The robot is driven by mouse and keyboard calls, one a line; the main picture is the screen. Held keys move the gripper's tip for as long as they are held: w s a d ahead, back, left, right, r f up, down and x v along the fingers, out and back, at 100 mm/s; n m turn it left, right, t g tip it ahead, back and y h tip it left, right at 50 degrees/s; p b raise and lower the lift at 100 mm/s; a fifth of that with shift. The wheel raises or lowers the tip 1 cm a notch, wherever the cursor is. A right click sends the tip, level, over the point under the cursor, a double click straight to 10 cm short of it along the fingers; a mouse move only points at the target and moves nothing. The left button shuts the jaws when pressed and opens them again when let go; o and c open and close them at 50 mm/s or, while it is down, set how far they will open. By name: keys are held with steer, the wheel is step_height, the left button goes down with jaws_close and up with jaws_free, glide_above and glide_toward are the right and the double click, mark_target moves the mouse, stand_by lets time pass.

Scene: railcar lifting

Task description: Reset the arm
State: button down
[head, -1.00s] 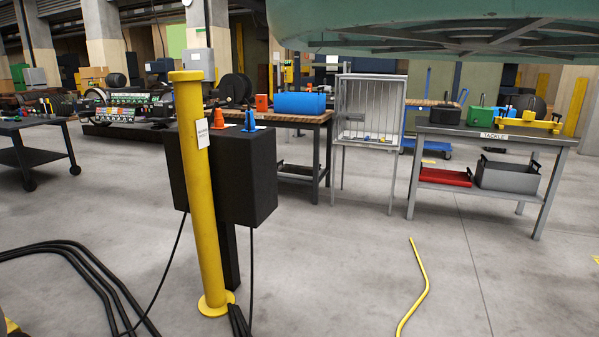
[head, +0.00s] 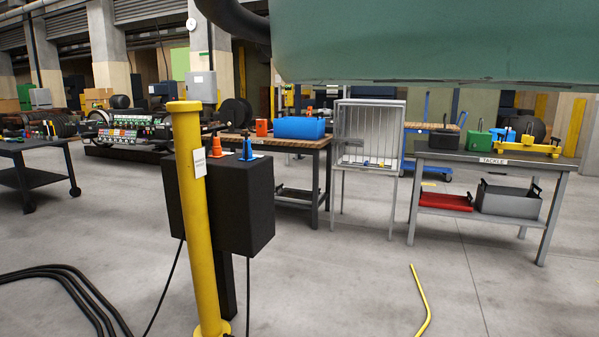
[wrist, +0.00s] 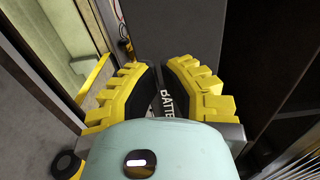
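My gripper (wrist: 160,72) shows in the wrist view with two stepped yellow fingers and black inner pads. A narrow gap stands between the fingertips, and I see nothing held in it. Through the gap shows a dark surface with white lettering that starts "BATTE" (wrist: 167,103); the rest is hidden. My teal wrist housing fills the bottom of that view. The gripper itself is not in the head view. A large teal form hangs across the top right there, in the same colour as my wrist housing.
A yellow post (head: 200,220) stands before a black box (head: 245,200) with small orange and blue cones on top. Black cables lie at the lower left. A tackle table (head: 490,160) and a wire-fronted cabinet (head: 368,135) stand behind. Floor between is mostly clear, with a yellow bar (head: 424,300).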

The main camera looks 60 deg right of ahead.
steer(key=shift+v, duration=2.15)
steer(key=shift+w, duration=0.1)
